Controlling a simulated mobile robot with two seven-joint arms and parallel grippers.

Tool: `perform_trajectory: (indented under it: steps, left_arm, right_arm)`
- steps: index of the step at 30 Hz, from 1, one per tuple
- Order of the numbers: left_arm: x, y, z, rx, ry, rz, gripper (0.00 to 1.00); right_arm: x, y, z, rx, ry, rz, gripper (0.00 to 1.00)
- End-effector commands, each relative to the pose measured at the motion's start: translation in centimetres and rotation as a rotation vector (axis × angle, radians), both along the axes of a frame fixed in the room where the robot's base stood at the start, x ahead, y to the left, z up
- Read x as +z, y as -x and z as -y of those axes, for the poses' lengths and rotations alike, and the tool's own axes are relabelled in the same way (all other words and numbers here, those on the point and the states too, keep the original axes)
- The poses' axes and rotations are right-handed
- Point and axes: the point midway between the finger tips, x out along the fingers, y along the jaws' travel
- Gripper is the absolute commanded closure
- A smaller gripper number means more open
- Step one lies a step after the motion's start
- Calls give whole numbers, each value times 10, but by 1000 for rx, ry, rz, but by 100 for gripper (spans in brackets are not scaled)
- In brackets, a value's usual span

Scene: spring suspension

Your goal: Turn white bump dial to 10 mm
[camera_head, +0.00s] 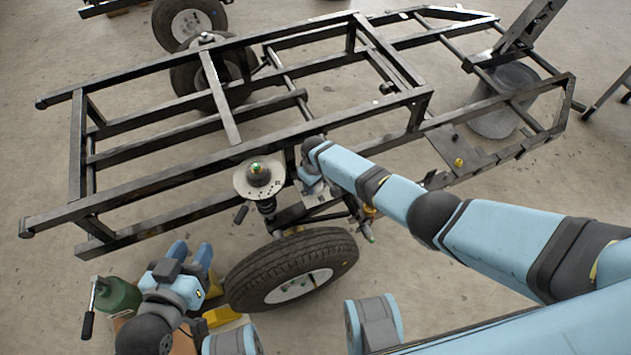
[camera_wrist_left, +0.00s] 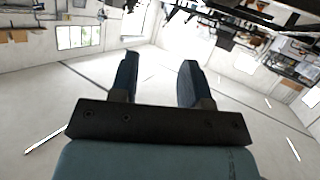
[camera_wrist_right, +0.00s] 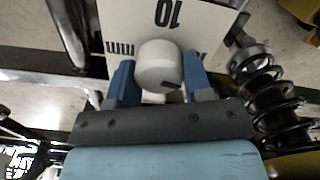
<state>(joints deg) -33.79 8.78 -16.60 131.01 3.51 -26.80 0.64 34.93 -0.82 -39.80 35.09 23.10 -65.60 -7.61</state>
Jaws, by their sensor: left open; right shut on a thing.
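The white bump dial (camera_wrist_right: 158,66) is a round white knob between the two blue fingers of my right gripper (camera_wrist_right: 159,80), which is shut on it. A dark mark on the dial points to the lower right in the right wrist view. A white card (camera_wrist_right: 213,22) behind it shows an upside-down "10" above the dial and "mm" partly hidden by it. In the head view my right arm reaches to the trailer frame (camera_head: 150,127), and the dial cannot be made out. My left gripper (camera_head: 190,254) is open and empty, left of the wheel.
A coil spring (camera_wrist_right: 265,95) stands right of the card. In the head view a round white plate (camera_head: 243,184) sits left of my right gripper, above the tyre (camera_head: 330,250). A green canister (camera_head: 118,298) stands near my left arm. Bare floor lies left of the frame.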

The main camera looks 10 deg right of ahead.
Motion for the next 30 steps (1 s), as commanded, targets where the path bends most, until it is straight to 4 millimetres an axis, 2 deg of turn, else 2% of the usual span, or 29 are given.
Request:
perform_trajectory:
  steps: [14, 30]
  left_arm:
    - [-10, 7, -1, 6, -5, -33, 57]
    - [-3, 1, -1, 2, -7, -11, 57]
  right_arm:
    - [0, 2, -2, 451, -2, -1, 78]
    - [0, 3, -3, 965, -3, 0, 78]
